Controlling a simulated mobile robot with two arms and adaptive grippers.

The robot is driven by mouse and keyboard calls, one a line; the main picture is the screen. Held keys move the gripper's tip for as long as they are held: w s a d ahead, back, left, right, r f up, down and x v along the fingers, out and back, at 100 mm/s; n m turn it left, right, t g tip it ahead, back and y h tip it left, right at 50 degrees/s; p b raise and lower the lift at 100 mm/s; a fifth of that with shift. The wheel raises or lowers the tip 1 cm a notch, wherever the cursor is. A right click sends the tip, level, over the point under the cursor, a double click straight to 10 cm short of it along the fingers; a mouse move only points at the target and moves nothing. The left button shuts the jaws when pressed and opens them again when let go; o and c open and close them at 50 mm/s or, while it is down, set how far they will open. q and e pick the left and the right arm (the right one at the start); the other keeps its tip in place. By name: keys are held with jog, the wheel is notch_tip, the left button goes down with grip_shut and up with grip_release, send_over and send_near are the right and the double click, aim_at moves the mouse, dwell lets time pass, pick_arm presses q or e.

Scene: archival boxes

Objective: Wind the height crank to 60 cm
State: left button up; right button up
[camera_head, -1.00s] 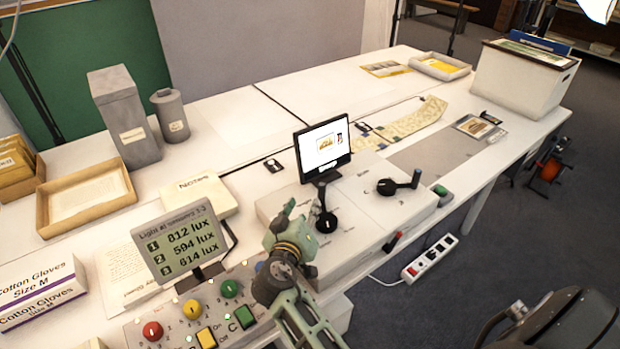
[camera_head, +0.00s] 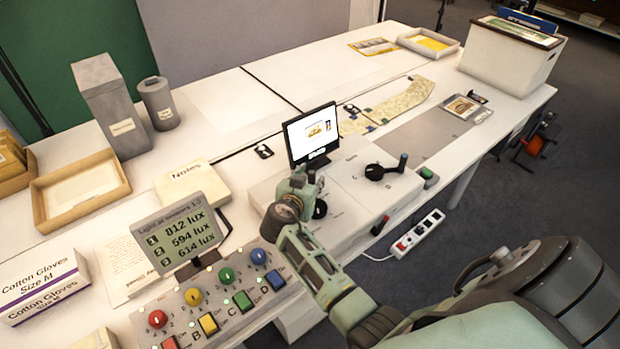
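Two black cranks stand on a white control box (camera_head: 345,225). The left crank (camera_head: 320,209) sits just below a small monitor (camera_head: 312,135), and the right crank (camera_head: 376,172) has its handle pointing right. The lettering beside them is too small to read, so I cannot tell which is the height crank. No centimetre reading is legible. My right gripper (camera_head: 303,183) is over the left crank and partly hides its arm and handle. Its fingers are seen from behind and small, so I cannot tell if they are shut on the handle. My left gripper is out of view.
A panel of coloured knobs and buttons (camera_head: 215,322) and a light sensor display (camera_head: 181,236) stand left of my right arm. A red-handled lever (camera_head: 380,225) is on the box front. A power strip (camera_head: 418,236) lies beyond the table edge.

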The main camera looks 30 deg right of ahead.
jog(key=shift+d, duration=0.1)
jog(key=shift+c, duration=0.4)
grip_shut()
